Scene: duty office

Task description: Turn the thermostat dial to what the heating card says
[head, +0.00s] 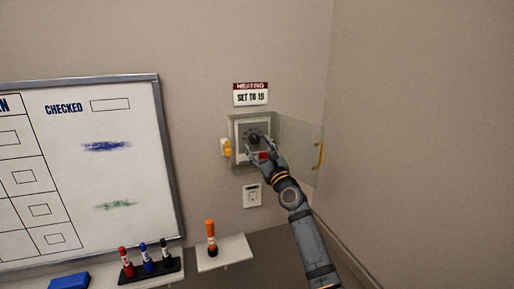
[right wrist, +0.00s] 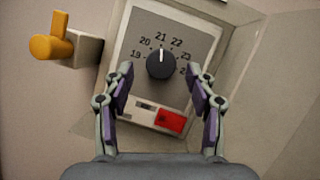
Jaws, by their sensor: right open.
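The heating card (head: 250,94) on the wall reads "HEATING, SET TO 19". Below it is the thermostat (head: 239,128) with a dark round dial (head: 254,139). In the right wrist view the dial (right wrist: 160,64) has a white mark pointing up at about 21. The 19 is at the left of the scale, and the last number at the right is partly hidden. My right gripper (right wrist: 160,74) is open, its fingers on either side of and below the dial, with gaps visible. The right gripper (head: 260,147) also shows before the thermostat in the head view. My left gripper is out of view.
A clear cover (head: 303,150) stands open to the right of the thermostat. A yellow lever (right wrist: 52,46) sticks out at left. A red block (right wrist: 169,122) is below the dial. A switch (head: 252,196), marker shelf (head: 224,254) and whiteboard (head: 110,170) are nearby.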

